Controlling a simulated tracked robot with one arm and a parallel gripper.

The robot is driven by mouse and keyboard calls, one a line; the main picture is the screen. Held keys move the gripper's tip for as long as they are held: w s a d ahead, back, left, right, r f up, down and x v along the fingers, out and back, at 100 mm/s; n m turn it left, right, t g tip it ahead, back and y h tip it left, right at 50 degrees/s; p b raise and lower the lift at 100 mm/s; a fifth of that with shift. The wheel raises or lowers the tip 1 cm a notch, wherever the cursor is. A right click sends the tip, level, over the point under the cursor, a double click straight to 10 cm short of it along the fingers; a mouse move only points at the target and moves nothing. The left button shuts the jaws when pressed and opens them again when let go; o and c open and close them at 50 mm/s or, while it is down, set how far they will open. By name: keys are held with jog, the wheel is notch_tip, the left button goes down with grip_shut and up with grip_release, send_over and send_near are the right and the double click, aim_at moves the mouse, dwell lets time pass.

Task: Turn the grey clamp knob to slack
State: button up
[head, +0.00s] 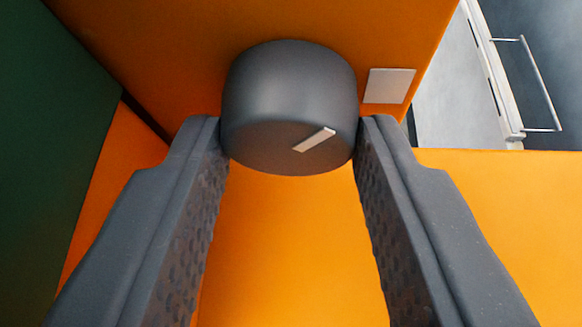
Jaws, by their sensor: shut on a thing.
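The grey clamp knob (290,95) is a dark grey cylinder that stands out from an orange surface in the upper middle of the head view. A short pale pointer mark (315,140) on its front face slants, with its upper end toward the right. My gripper (289,140) has one finger on each side of the knob, and the fingertips are shut on its left and right sides. The far end of the knob, where it meets the orange surface, is partly hidden behind its body.
A small blank pale plate (389,86) sits on the orange surface just right of the knob. A dark green panel (50,150) stands close on the left. At the upper right are a grey surface and a thin metal handle (541,85).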

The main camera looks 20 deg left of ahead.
jog(key=shift+f, duration=0.2)
dwell(0.4)
jog(key=o, duration=1)
jog(key=shift+w, duration=0.1)
jog(key=shift+r, duration=0.1)
jog(key=v, duration=1.3)
jog(key=shift+s+b, duration=0.35)
jog(key=shift+b, duration=0.1)
jog(key=shift+a+r, duration=0.1)
jog(key=shift+a, duration=0.05)
